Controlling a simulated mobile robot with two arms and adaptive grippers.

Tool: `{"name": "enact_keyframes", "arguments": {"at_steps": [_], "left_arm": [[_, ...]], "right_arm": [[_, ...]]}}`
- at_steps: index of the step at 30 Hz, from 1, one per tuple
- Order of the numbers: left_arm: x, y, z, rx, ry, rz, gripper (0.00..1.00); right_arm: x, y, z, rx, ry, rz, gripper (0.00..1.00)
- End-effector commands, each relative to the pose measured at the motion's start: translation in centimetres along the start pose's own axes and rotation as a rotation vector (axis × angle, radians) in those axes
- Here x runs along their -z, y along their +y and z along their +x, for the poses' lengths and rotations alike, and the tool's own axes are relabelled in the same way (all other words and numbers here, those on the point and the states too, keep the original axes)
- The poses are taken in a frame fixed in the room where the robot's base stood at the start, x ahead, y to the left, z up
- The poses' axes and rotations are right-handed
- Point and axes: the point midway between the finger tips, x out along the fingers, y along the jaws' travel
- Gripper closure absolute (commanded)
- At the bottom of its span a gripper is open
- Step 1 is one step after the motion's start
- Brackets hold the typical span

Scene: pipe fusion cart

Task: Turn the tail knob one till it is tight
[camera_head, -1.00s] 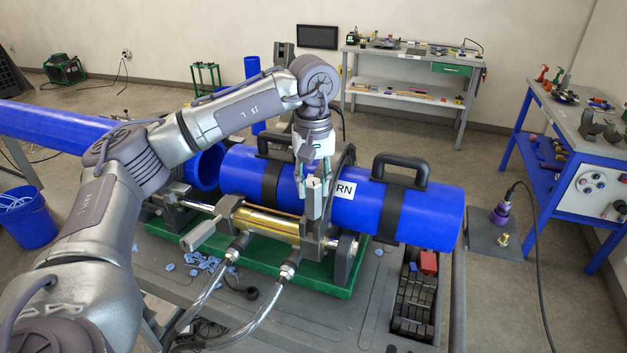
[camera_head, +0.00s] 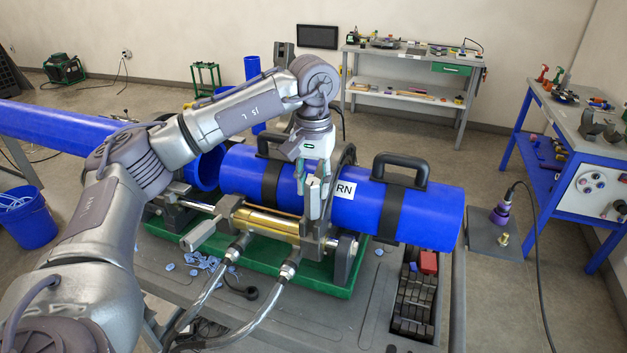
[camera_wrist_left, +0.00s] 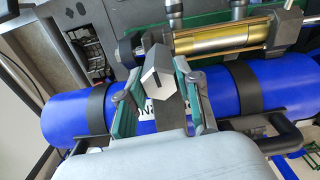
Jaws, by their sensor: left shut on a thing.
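The tail knob, a pale grey block-shaped knob (camera_head: 314,190), stands at the clamp ring of the fusion machine, in front of the blue pipe (camera_head: 425,215). My left gripper (camera_head: 313,184) comes down on it from above, shut with a finger on either side. In the left wrist view the knob's angular pale end (camera_wrist_left: 157,76) shows between the dark and green fingers of the left gripper (camera_wrist_left: 160,92). Its lower part and threads are hidden. A similar grey knob (camera_head: 198,235) sits further left on the machine. My right gripper is not in view.
A brass-coloured cylinder (camera_head: 265,222) with two hoses lies just left of the knob. A black handle (camera_head: 400,168) stands on the pipe clamp to the right. A green tray (camera_head: 330,287) lies below. A blue-legged table (camera_head: 590,150) stands at the right.

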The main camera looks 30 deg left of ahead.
Motion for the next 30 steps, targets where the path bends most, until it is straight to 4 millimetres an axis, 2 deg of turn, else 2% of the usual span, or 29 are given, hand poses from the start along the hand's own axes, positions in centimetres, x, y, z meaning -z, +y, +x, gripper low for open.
{"name": "enact_keyframes", "arguments": {"at_steps": [4, 13, 21, 27, 28, 30], "left_arm": [[-0.05, 0.04, 0.06, 0.0, -0.002, 0.117, 1.0], [-0.05, 0.05, 0.06, 0.0, -0.002, 0.15, 1.0], [-0.07, 0.09, 0.09, -0.001, -0.003, 0.381, 1.0], [-0.07, 0.08, 0.09, -0.001, -0.003, 0.391, 1.0], [-0.07, 0.08, 0.09, -0.001, -0.003, 0.39, 0.61], [-0.06, 0.07, 0.08, -0.001, -0.003, 0.39, 0.49]], "right_arm": [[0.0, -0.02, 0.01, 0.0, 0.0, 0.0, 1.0], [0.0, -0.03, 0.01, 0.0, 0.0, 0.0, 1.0], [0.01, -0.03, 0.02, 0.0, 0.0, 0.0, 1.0], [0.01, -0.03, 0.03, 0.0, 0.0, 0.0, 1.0], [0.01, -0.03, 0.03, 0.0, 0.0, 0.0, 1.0], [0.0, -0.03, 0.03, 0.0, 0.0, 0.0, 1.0]]}}
